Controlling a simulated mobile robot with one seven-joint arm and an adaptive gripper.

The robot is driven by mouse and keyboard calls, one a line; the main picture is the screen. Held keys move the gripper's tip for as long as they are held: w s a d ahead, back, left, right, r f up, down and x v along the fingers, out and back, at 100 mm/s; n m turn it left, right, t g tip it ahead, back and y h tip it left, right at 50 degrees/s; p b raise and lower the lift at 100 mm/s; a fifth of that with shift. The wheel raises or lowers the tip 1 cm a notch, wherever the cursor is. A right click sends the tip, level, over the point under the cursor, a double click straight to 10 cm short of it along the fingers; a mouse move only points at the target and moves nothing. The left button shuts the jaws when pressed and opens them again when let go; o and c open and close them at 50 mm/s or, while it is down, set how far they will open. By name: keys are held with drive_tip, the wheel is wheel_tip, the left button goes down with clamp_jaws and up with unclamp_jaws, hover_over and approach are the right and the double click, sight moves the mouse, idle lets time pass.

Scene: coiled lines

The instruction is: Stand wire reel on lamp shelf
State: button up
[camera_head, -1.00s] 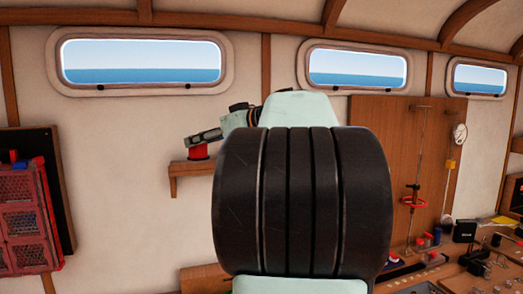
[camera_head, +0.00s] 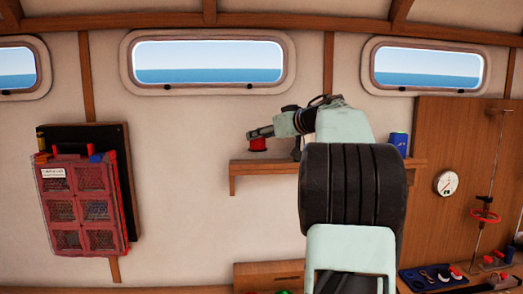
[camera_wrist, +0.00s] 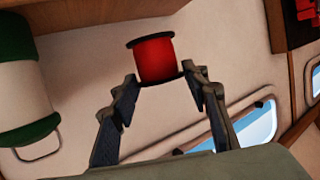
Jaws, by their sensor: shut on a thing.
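The wire reel (camera_head: 257,145) is red with dark flanges. It hangs from my gripper (camera_head: 262,132) over the left end of the wooden shelf (camera_head: 262,165) on the wall. A narrow strip of wall shows between reel and shelf in the head view. In the wrist view the red reel (camera_wrist: 157,62) sits between the fingertips of my gripper (camera_wrist: 160,82), which are shut on it at one flange. My arm hides the middle of the shelf.
A blue can (camera_head: 399,140) stands on the shelf's right part. A green and white cylinder (camera_wrist: 22,85) shows at left in the wrist view. A red rack (camera_head: 82,205) hangs on the wall at left. A round gauge (camera_head: 446,183) is on the wooden panel at right.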

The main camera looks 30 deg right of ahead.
sight(264, 147)
drive_tip(key=shift+w+d+f, duration=0.2)
drive_tip(key=shift+w+f, duration=0.4)
drive_tip(key=shift+f, duration=0.15)
wheel_tip(264, 147, down, 3)
drive_tip(key=shift+f+b, duration=0.1)
drive_tip(key=shift+b, duration=0.45)
drive_tip(key=o, duration=1.3)
drive_tip(key=v, duration=1.2)
drive_tip(key=shift+b, duration=0.35)
drive_tip(key=shift+w, duration=0.1)
